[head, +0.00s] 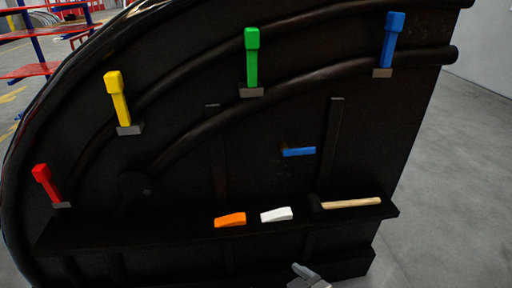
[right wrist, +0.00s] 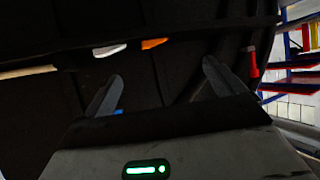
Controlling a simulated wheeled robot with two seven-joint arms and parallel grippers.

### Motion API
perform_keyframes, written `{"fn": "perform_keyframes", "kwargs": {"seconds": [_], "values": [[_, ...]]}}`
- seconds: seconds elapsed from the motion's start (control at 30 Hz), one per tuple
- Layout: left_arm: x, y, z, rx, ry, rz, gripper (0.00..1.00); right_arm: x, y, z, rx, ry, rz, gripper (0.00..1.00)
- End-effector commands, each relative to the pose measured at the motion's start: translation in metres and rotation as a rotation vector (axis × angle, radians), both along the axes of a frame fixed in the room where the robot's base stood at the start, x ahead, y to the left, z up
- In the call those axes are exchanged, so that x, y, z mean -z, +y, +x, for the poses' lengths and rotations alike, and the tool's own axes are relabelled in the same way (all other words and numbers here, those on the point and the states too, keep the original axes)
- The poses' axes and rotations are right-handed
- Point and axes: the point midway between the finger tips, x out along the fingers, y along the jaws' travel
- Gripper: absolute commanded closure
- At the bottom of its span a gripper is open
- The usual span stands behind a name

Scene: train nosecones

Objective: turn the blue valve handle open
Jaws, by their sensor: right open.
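A small blue handle (head: 299,151) lies about level on the black panel, above the shelf. A larger blue lever (head: 393,40) stands upright on a grey bracket at the panel's upper right. I cannot tell from its shape alone which is the valve handle. My right gripper (head: 310,275) shows partly at the bottom of the head view, low in front of the panel. In the right wrist view its two fingers (right wrist: 160,87) are apart with nothing between them. A bit of blue (right wrist: 117,112) shows by the left finger, mostly hidden. My left gripper is not in view.
Green (head: 252,58), yellow (head: 117,98) and red (head: 46,183) levers stand along the panel. Orange (head: 230,220) and white (head: 276,214) pieces and a wooden-handled tool (head: 350,203) lie on the jutting shelf (head: 180,232). Open floor (head: 450,190) is at the right.

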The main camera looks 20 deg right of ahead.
Motion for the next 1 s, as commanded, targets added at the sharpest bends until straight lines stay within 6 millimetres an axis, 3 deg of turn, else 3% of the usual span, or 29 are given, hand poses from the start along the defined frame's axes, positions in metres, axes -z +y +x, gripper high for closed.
{"fn": "perform_keyframes", "kwargs": {"seconds": [0.03, 0.13, 0.2, 0.33, 0.57, 1.0], "values": [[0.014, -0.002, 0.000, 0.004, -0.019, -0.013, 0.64, 0.000, -0.026, 0.032, 0.063, -0.089, -0.016, 0.00], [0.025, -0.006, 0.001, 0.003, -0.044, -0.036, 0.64, -0.033, -0.081, 0.082, 0.192, -0.256, -0.036, 0.00], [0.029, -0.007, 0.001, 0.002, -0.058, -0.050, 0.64, -0.058, -0.114, 0.103, 0.272, -0.354, -0.040, 0.00], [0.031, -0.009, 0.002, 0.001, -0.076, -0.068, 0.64, -0.093, -0.153, 0.120, 0.371, -0.473, -0.038, 0.00], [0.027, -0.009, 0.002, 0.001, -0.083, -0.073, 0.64, -0.109, -0.170, 0.144, 0.400, -0.509, -0.036, 0.00], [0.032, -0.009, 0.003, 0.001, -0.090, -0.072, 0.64, -0.108, -0.191, 0.234, 0.398, -0.506, -0.037, 0.00]]}}
